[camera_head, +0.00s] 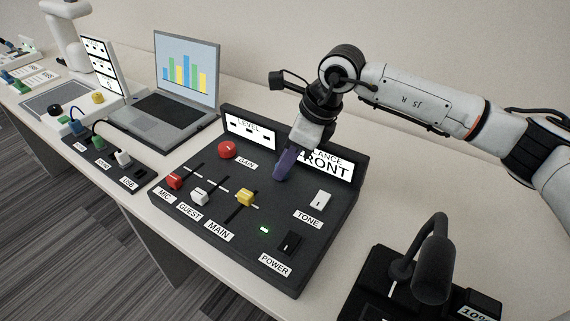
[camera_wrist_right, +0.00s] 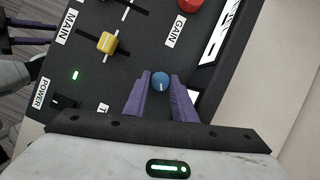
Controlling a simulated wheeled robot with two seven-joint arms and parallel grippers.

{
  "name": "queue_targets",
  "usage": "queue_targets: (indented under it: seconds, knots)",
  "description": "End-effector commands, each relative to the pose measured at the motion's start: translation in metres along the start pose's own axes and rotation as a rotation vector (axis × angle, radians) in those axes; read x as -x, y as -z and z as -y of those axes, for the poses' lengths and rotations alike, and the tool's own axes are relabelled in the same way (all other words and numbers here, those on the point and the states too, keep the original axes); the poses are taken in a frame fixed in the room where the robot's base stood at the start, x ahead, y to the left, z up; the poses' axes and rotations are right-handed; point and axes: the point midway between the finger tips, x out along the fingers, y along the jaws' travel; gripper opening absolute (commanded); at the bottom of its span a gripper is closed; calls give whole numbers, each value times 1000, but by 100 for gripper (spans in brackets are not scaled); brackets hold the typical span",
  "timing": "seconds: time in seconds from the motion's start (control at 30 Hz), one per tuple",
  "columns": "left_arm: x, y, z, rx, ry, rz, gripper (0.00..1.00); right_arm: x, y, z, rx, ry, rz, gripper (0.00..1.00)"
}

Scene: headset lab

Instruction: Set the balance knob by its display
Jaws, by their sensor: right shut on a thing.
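The balance knob (camera_wrist_right: 160,80) is blue with a white pointer mark; in the head view it is hidden by my fingers. My right gripper (camera_head: 281,176) is shut on it from above, and the right wrist view shows its purple fingers (camera_wrist_right: 160,92) on both sides of the knob. My left gripper (camera_wrist_right: 18,32) shows only at the left edge of the right wrist view, empty, fingers apart.
The mixer panel (camera_head: 262,262) also bears a red gain knob (camera_head: 227,150), red, white and yellow sliders, a white tone knob (camera_head: 320,200) and a power switch (camera_head: 290,243). A microphone (camera_head: 432,262) stands at the right. A laptop (camera_head: 186,75) stands behind left.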

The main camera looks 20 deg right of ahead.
Motion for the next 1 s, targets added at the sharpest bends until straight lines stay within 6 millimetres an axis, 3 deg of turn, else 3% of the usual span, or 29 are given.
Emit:
queue_targets:
  seconds: [0.63, 0.67, 0.77, 1.0]
  knots:
    - [0, -6, 2, -3, 0, 9, 31, 0, 0, 1, 51, -18, 0, 2]
    - [0, -7, 1, -3, 0, 10, 31, 0, 0, 1, 51, -18, 0, 26]
    - [1, -7, 1, -3, 0, 11, 31, 0, 0, 1, 50, -18, 0, 42]
    - [0, -7, 2, -3, 1, 11, 31, 0, 0, 1, 49, -17, 1, 42]
